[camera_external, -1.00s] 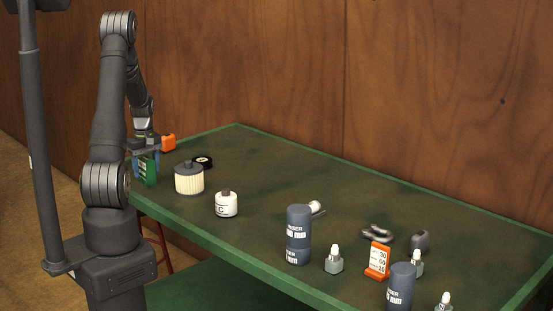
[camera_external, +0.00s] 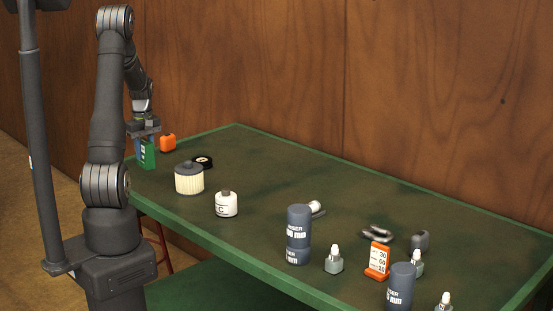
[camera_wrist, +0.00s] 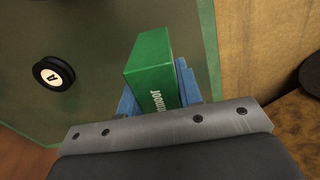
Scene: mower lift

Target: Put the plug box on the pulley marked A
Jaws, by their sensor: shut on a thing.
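The plug box is a green box with white lettering (camera_wrist: 152,58); in the external view it (camera_external: 148,155) is at the table's left end. My gripper (camera_wrist: 160,98) has its blue fingers on either side of the box and is shut on it. Whether the box touches the table is hard to tell. The pulley marked A is a black disc with a white centre bearing an A (camera_wrist: 54,76), lying flat to the left of the box in the wrist view. In the external view the pulley (camera_external: 203,162) lies behind the cream filter, to the right of my gripper, apart from the box.
A pleated cream filter (camera_external: 189,179) stands in front of the pulley. An orange item (camera_external: 168,142) is behind my gripper. A white container marked C (camera_external: 226,204) and dark cylinders (camera_external: 298,236) stand further right. The green-edged table (camera_external: 330,172) is clear along its back.

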